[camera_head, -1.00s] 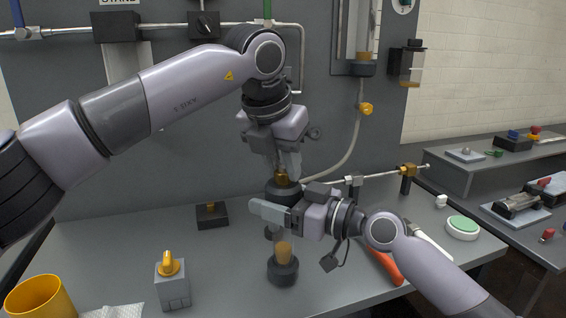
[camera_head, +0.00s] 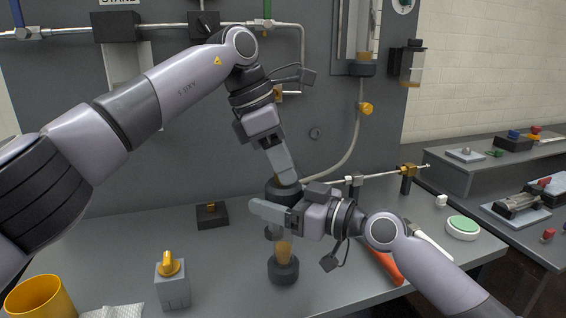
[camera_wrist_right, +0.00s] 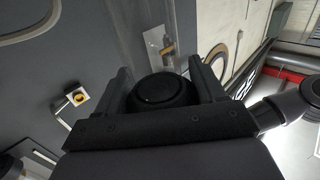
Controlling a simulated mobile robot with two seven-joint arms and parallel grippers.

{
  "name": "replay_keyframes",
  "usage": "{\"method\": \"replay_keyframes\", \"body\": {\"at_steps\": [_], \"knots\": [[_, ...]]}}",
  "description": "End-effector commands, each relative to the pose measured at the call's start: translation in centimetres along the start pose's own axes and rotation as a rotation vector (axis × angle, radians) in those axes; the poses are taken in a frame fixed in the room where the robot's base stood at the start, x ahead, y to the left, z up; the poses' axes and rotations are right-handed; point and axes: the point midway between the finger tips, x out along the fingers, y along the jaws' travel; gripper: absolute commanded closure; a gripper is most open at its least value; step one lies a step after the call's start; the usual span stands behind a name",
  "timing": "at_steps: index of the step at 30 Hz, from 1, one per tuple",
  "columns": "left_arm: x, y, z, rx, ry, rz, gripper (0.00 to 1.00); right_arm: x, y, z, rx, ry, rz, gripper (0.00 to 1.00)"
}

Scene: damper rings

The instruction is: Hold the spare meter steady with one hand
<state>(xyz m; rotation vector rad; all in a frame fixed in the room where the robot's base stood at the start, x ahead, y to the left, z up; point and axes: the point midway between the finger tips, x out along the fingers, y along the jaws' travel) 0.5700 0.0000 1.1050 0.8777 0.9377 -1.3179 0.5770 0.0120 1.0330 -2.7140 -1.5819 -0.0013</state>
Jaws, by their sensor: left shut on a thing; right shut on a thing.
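The spare meter stands upright on the bench, a clear tube with amber inside (camera_head: 284,249), a black foot and a black upper cap (camera_head: 281,192). My right gripper (camera_head: 272,213) is shut around its upper part from the right and hides its middle. In the right wrist view the round black cap (camera_wrist_right: 162,92) sits between the two fingers of my right gripper (camera_wrist_right: 163,80). My left gripper (camera_head: 287,181) comes down tilted from above, shut at the top of the meter. Its fingers hide the small part they hold.
A grey block with a yellow knob (camera_head: 171,283) and a yellow cup (camera_head: 38,298) stand at the front left. A small dark block (camera_head: 212,215) lies behind. An orange-handled tool (camera_head: 382,262) and a green-topped round pad (camera_head: 462,227) lie at right. A panel with pipes stands behind.

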Motion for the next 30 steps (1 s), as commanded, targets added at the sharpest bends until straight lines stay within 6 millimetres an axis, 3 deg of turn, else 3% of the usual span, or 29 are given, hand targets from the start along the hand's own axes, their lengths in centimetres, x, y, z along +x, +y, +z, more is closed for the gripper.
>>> {"method": "replay_keyframes", "body": {"at_steps": [5, 6, 8, 19, 30], "knots": [[-0.2, 0.1, 0.0, 0.0, 0.0, 0.004, 1.0, -0.1, 0.1, 0.1, 0.001, -0.003, 0.002, 0.77], [-0.2, 0.1, -0.1, 0.0, 0.0, 0.005, 0.59, -0.1, 0.1, 0.1, 0.002, -0.003, 0.002, 0.77], [-0.2, 0.1, -0.1, -0.001, 0.0, 0.004, 0.44, -0.1, 0.1, 0.1, 0.001, -0.003, 0.002, 0.77], [-0.2, 0.0, 0.0, -0.001, 0.001, 0.003, 0.44, 0.0, 0.1, 0.1, 0.001, -0.003, 0.001, 0.77], [-1.6, 0.0, 0.0, 0.0, 0.001, 0.003, 0.44, 0.0, 0.0, 0.1, 0.001, -0.003, 0.0, 0.77]]}}
